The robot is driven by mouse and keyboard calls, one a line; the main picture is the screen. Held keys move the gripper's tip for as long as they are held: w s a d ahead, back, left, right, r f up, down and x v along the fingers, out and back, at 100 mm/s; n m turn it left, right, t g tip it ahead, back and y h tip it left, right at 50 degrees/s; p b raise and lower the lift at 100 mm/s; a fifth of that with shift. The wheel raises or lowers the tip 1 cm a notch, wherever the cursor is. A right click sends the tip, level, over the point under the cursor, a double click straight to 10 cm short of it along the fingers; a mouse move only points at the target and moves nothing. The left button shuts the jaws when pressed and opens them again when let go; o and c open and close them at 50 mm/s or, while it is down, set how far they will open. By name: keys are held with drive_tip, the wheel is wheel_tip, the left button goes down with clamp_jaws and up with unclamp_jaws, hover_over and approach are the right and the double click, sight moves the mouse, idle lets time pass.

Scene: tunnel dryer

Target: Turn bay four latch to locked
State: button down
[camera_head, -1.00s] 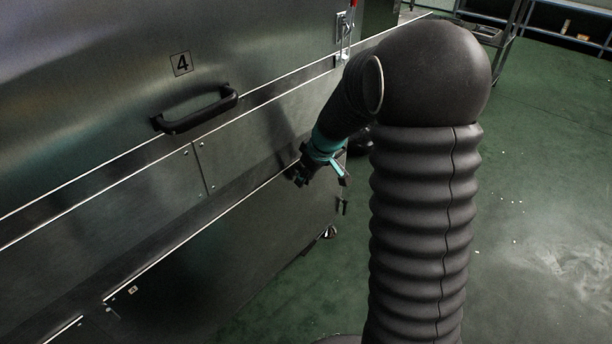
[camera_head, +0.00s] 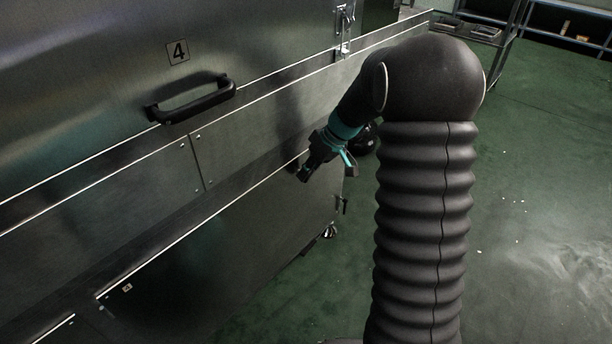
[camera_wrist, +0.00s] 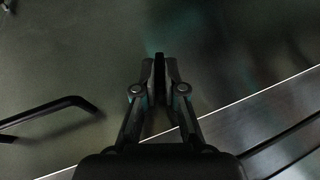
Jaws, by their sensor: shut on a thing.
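The steel front of bay four carries a "4" label (camera_head: 177,51) and a black bar handle (camera_head: 197,103). In the wrist view my gripper (camera_wrist: 161,68) is shut with a thin dark upright piece (camera_wrist: 160,66) between the fingers. I cannot tell what this piece is.
In the wrist view a black bar (camera_wrist: 45,112) is at the left and a bright panel edge (camera_wrist: 262,92) runs slanting at the right. A small dark fitting (camera_head: 341,205) sits on the lower cabinet's right edge. Open green floor (camera_head: 540,190) and a shelf rack (camera_head: 500,35) are at right.

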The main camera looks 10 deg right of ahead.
drive_tip(key=g+y, duration=0.1)
drive_tip(key=m+g+y, duration=0.1)
drive_tip(key=y, duration=0.1)
drive_tip(key=shift+w+d+f+y, duration=0.15)
drive_tip(key=shift+d+y, duration=0.05)
drive_tip(key=shift+y, duration=0.1)
drive_tip(key=shift+f+m+g+y+p, duration=0.1)
drive_tip(key=shift+m+g+y+p, duration=0.25)
drive_tip(key=shift+g+y, duration=0.7)
drive_tip(key=shift+y, duration=0.45)
drive_tip(key=c, duration=1.3)
unclamp_jaws()
drive_tip(key=shift+o, duration=0.2)
drive_tip(key=v, duration=1.2)
